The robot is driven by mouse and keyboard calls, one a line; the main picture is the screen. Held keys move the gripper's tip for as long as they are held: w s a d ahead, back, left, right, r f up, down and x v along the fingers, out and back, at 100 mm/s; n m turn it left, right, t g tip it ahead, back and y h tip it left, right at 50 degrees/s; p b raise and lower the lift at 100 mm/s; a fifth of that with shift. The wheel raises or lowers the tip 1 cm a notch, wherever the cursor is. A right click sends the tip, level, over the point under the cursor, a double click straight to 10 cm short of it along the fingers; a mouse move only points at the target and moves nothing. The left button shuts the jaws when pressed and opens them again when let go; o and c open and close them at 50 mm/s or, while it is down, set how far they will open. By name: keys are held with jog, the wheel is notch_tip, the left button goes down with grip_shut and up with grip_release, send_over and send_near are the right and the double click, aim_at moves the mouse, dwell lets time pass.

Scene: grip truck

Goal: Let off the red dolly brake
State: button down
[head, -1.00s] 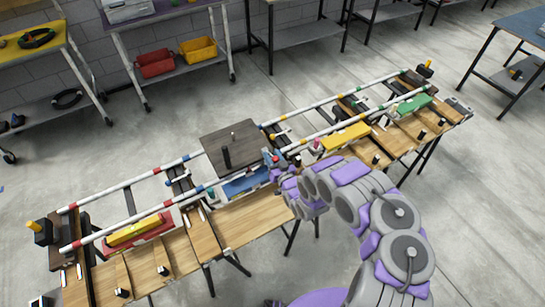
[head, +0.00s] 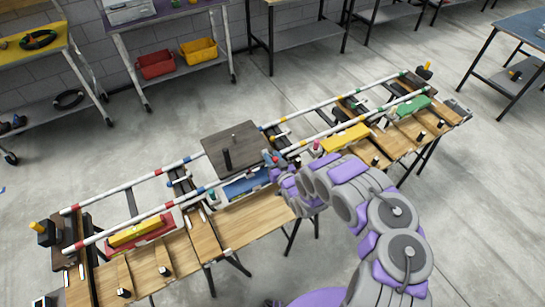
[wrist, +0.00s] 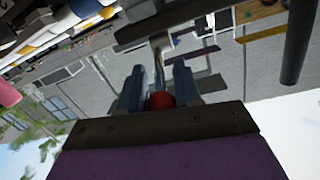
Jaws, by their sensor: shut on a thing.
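A dark square dolly deck (head: 231,146) with a short black post sits on the striped rails (head: 180,165) in the head view. My gripper (head: 271,158) is at the right edge of this deck, low over the track. In the wrist view a red ball knob (wrist: 161,100) sits between the two fingers of my gripper (wrist: 160,88), which are shut on it. A thin metal lever (wrist: 158,60) runs away from the knob.
A blue block (head: 246,185) lies in a tray under the deck. Yellow (head: 345,138) and green (head: 412,108) blocks lie along the track to the right, with red and yellow ones at left. Wooden boards edge the near side.

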aim_at(268, 152)
jog(key=g+p, duration=0.1)
jog(key=r+h+p, duration=0.1)
jog(key=p, duration=0.1)
jog(key=r+g+p, duration=0.1)
jog(key=p, duration=0.1)
jog(key=shift+w+a+r+g+h, duration=0.25)
jog(key=shift+w+a+g+h, duration=0.05)
jog(key=shift+w, duration=0.1)
jog(key=g+h+p, duration=0.1)
jog(key=p, duration=0.1)
jog(key=w+a+r+g+h+p, duration=0.1)
jog(key=g+p, duration=0.1)
jog(key=shift+w, duration=0.2)
jog(key=shift+w+a+r+g+h+p, duration=0.15)
jog(key=shift+w+g+h+p, duration=0.2)
jog(key=shift+g+p, duration=0.3)
jog(key=shift+w+a+r+g+h+p, duration=0.1)
jog(key=shift+w+g+h+p, duration=0.1)
jog(key=shift+g+h+p, duration=0.3)
jog(key=shift+w+a+n+g+h+p, duration=0.3)
jog(key=shift+w+a+g+h+p, duration=0.15)
jog(key=shift+g, duration=0.4)
jog(key=shift+w+a+f+g+h, duration=0.15)
jog(key=shift+g+h, duration=0.15)
jog(key=shift+g, duration=0.3)
jog(key=shift+w, duration=0.15)
